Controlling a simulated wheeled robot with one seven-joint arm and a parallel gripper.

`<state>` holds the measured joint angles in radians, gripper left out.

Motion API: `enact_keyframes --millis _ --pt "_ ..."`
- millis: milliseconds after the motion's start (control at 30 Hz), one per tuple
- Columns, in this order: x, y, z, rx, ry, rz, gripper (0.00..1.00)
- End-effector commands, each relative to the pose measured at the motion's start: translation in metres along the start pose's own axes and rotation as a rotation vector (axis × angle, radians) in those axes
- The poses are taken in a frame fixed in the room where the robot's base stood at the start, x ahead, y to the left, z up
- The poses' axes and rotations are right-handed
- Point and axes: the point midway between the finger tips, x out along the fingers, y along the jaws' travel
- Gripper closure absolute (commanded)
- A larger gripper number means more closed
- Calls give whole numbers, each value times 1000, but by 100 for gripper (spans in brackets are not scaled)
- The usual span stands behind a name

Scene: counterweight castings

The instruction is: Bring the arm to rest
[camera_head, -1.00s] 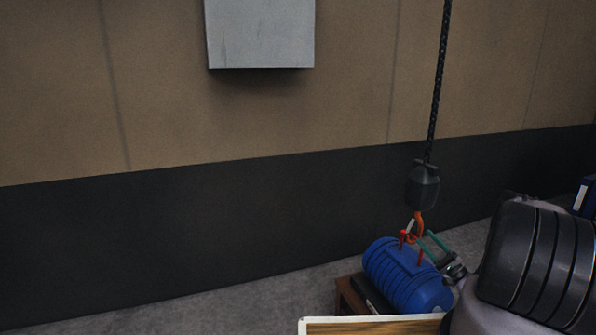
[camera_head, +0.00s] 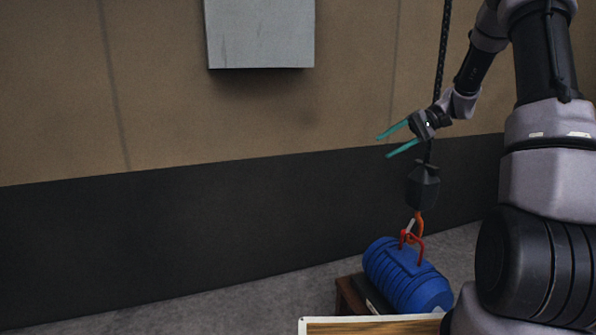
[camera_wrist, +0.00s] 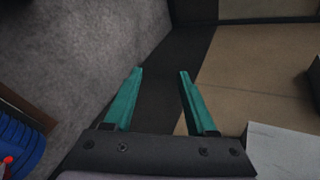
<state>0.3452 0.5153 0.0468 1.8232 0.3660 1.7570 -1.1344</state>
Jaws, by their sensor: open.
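My gripper (camera_head: 391,144) is open and empty, with two green fingers spread apart. In the head view it is raised in front of the wall, above the hoist block and its hook, pointing left. In the wrist view my gripper (camera_wrist: 160,74) also shows nothing between its fingers. The arm is bent upward at the right of the head view and covers part of the chain and wall.
A blue ribbed casting (camera_head: 405,275) with a red handle sits on a brown support (camera_head: 350,296). An orange hook (camera_head: 419,222) hangs at the handle from a black hoist block (camera_head: 423,187). A grey box (camera_head: 260,35) is on the wall.

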Motion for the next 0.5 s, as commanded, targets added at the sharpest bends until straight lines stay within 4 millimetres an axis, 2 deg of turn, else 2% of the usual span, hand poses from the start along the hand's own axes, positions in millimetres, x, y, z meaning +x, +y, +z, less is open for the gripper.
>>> enact_keyframes --millis 33,200,500 --pt "0 -16 19 -7 12 66 43" --pt "-1 -44 75 -3 81 268 43" --pt "-10 -70 169 -25 319 538 43"
